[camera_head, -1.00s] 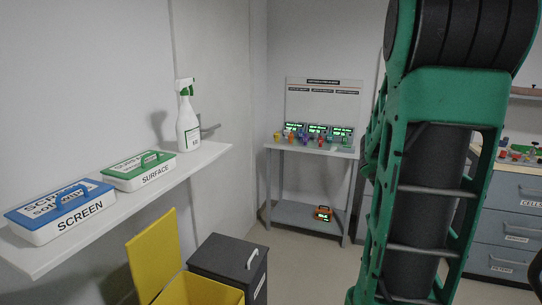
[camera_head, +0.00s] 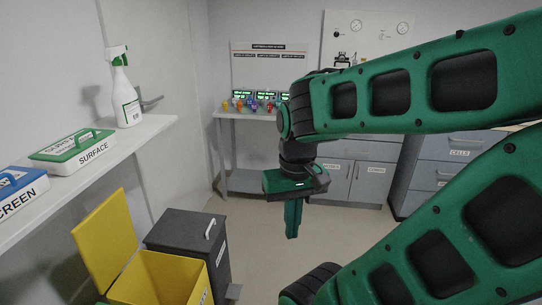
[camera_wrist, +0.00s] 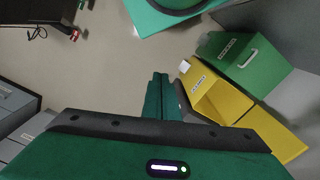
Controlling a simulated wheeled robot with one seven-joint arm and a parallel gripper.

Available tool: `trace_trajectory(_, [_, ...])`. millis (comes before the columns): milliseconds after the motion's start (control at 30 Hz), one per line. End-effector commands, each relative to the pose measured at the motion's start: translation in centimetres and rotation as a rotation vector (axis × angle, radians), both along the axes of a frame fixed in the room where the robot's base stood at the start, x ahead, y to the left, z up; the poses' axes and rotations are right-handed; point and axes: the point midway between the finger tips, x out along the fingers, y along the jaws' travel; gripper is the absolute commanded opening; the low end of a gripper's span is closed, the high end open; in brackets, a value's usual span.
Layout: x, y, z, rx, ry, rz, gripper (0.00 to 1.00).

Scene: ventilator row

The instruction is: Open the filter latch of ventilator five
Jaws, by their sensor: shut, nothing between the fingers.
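My gripper (camera_head: 292,234) hangs fingers down in front of the back wall, over open floor. Its two fingers lie together with nothing between them; they also show in the wrist view (camera_wrist: 158,92). No ventilator marked five and no filter latch can be made out in either view. Small devices with green-lit screens (camera_head: 243,95) stand in a row on the back table (camera_head: 225,114), partly hidden by my arm, too small to read. My gripper is well apart from them, nearer to the camera.
A shelf (camera_head: 110,160) on the left holds a spray bottle (camera_head: 124,95) and a SURFACE box (camera_head: 72,146). A yellow bin (camera_head: 160,280) with its lid up and a dark bin (camera_head: 190,235) stand below. Grey cabinets (camera_head: 360,180) line the back. Floor between is clear.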

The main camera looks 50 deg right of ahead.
Motion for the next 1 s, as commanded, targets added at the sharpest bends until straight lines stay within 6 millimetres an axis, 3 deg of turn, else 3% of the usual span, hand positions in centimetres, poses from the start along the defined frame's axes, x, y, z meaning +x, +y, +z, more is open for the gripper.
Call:
trace_trajectory(167, [0.6,-1.1,0.6,-0.003,-0.002,-0.018,0.0])
trace_trajectory(367, [2.5,-5.5,2.6,-0.008,-0.009,-0.069,0.0])
trace_trajectory(667, [3.6,-14.4,5.4,-0.017,-0.021,-0.141,0.0])
trace_trajectory(867, [2.5,-21.1,6.6,-0.023,-0.027,-0.184,0.0])
trace_trajectory(1000, [0.7,-25.9,7.3,-0.027,-0.032,-0.213,0.0])
